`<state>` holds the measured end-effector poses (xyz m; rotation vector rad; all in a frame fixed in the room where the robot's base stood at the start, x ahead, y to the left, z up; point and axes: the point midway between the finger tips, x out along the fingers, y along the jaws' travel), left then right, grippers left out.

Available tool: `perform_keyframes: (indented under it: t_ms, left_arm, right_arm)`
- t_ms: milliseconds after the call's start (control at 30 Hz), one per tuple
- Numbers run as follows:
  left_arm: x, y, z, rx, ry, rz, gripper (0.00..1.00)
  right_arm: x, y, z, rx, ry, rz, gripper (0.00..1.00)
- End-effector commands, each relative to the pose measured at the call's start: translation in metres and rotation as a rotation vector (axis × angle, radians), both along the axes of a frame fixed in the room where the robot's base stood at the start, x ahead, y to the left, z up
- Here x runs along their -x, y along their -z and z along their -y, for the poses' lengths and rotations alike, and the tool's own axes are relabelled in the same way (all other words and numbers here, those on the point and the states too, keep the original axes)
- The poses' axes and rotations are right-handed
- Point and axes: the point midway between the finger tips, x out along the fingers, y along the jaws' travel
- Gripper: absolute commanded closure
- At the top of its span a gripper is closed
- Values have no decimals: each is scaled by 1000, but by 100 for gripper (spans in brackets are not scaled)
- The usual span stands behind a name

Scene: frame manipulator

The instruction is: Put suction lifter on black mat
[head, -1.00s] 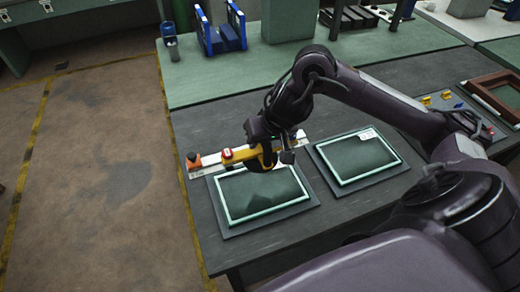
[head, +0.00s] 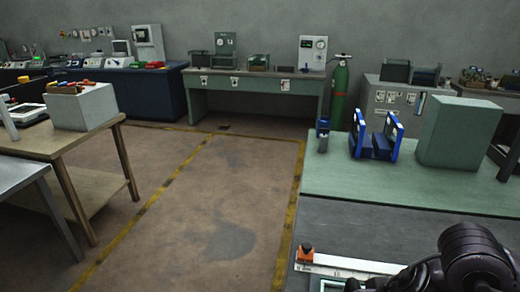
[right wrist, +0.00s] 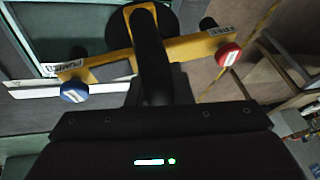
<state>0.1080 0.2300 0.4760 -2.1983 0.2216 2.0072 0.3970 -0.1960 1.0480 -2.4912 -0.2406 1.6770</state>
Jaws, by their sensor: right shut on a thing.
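In the right wrist view, my right gripper (right wrist: 155,92) is shut on the suction lifter. The suction lifter (right wrist: 186,49) has a yellow bar, a blue knob at left, a red knob at right and dark round cups. My gripper and the dark handle overlap, so the exact grip is hard to see. In the head view, only part of my right arm shows at the bottom right; its gripper and the lifter are mostly cut off. I cannot pick out the black mat with certainty. My left gripper is not in view.
Blue stands (head: 376,142) and a green box (head: 460,132) occupy the green bench. Open floor (head: 215,215) lies left.

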Motion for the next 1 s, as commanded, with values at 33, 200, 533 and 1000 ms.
perform_keyframes:
  t_ms: [33, 200, 533, 1000]
  left_arm:
    - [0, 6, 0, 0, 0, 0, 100]
    - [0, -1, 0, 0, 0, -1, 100]
    - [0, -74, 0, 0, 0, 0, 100]
    - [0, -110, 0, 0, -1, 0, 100]
  right_arm:
    - [2, 6, -3, -2, -11, 3, 100]
    - [1, -2, -2, 0, -9, 4, 100]
    - [-39, -79, 46, 2, 168, 2, 100]
    - [-65, -119, 86, -1, 301, 1, 100]
